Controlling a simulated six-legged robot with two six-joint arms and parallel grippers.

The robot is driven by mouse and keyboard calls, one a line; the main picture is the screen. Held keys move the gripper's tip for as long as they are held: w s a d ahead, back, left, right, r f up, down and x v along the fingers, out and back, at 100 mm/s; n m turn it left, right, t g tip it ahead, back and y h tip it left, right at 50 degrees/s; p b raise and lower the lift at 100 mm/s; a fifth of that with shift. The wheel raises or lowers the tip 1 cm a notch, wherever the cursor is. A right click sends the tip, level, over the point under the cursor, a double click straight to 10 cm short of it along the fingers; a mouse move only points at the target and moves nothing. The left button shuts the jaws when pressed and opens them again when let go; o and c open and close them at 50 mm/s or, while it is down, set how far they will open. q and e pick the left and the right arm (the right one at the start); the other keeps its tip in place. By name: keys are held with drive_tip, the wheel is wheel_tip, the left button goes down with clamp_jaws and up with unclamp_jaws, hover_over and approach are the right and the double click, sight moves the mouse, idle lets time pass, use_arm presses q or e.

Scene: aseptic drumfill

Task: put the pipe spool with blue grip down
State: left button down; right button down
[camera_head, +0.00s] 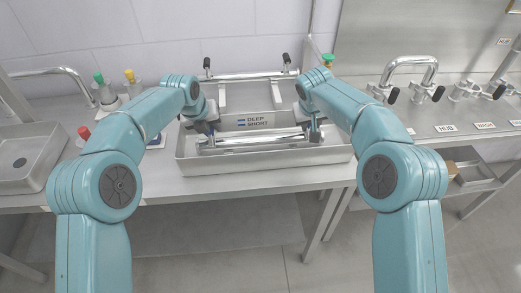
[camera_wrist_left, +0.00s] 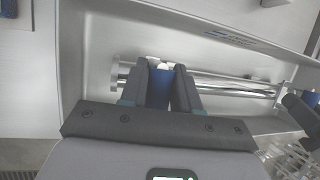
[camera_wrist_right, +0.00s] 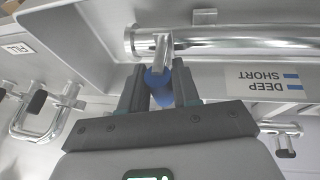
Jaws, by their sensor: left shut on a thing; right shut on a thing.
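The shiny metal pipe spool (camera_head: 255,138) lies lengthwise across the grey metal tray (camera_head: 265,162), within its outline. I cannot tell whether it touches the tray floor. My left gripper (camera_head: 211,138) is shut on the spool's blue grip (camera_wrist_left: 159,88) near its left end. My right gripper (camera_head: 314,130) is shut on a blue grip (camera_wrist_right: 159,90) at the spool's right end; the flanged pipe end (camera_wrist_right: 135,42) shows just beyond its fingers. The fingers partly cover both grips.
A label reading DEEP and SHORT (camera_head: 267,122) is on the tray's back side. Bent pipes (camera_head: 410,75) stand right.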

use_arm(q)
drive_tip(key=shift+f+b, duration=0.3)
use_arm(e)
drive_tip(key=shift+f, duration=0.3)
use_arm(q)
drive_tip(key=c, duration=1)
unclamp_jaws()
drive_tip(key=shift+s, duration=0.1)
use_arm(e)
drive_tip(key=c, duration=1)
unclamp_jaws()
drive_tip(key=shift+s, duration=0.1)
use_arm(q)
drive_tip(key=shift+o, duration=0.9)
use_arm(e)
drive_tip(key=shift+o, duration=0.9)
drive_tip(key=shift+r, duration=0.15)
use_arm(q)
drive_tip(key=v, duration=1.2)
use_arm(e)
drive_tip(key=v, duration=1.2)
